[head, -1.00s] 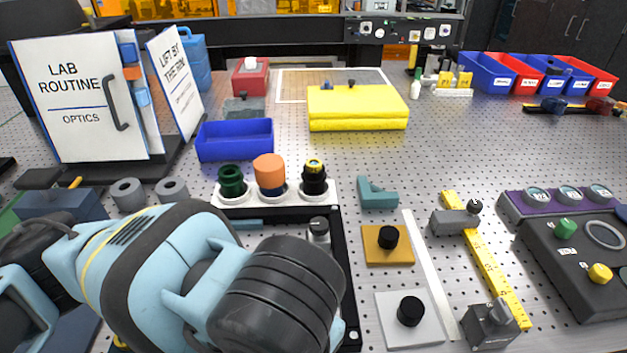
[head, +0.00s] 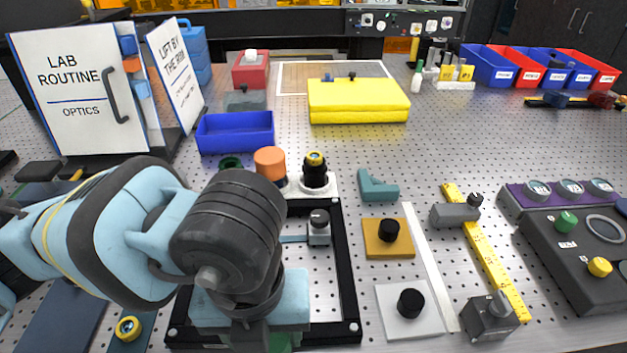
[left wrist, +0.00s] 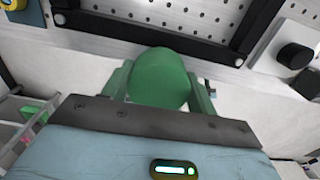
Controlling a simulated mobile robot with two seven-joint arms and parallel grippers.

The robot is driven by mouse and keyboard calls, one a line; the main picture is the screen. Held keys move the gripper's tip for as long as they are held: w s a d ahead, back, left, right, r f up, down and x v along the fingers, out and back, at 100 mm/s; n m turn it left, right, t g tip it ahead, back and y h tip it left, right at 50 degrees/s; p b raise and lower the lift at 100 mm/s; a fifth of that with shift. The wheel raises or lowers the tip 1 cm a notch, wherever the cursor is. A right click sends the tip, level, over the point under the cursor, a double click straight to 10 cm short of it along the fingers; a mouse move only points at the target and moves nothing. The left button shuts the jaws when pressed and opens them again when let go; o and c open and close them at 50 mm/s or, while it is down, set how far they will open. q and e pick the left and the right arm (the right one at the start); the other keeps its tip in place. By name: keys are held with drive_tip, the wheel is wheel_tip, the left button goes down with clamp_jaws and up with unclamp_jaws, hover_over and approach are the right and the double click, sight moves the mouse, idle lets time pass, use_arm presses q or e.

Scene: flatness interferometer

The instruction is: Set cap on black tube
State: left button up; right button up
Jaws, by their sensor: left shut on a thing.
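The black tube (head: 314,170) stands upright at the right end of a white holder (head: 324,186) and has a yellow ring at its top. My left gripper (left wrist: 158,88) is shut on a green rounded piece (left wrist: 160,72), which looks like the cap. It points down near the front edge of the black frame, well in front of the tube. In the head view only a little green (head: 285,342) shows below the gripper. The fingertips are mostly hidden there. My right gripper is not in view.
An orange-topped tube (head: 270,162) and a partly hidden green tube (head: 230,162) stand left of the black one. A small grey knobbed post (head: 319,228) stands inside the black frame (head: 345,270). A yellow-ringed piece (head: 128,328) lies at front left.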

use_arm(q)
drive_tip(key=w+a+r+m, duration=0.3)
drive_tip(key=w+a+m, duration=0.2)
drive_tip(key=m, duration=1.1)
drive_tip(key=w+a+r+m, duration=0.3)
drive_tip(key=w+a+m, duration=0.3)
drive_tip(key=a+m, duration=0.5)
drive_tip(key=m, duration=0.5)
drive_tip(key=shift+w+a+r+m, duration=0.2)
drive_tip(key=shift+w+a+m, duration=0.1)
drive_tip(key=shift+a, duration=0.05)
drive_tip(key=shift+d, duration=0.1)
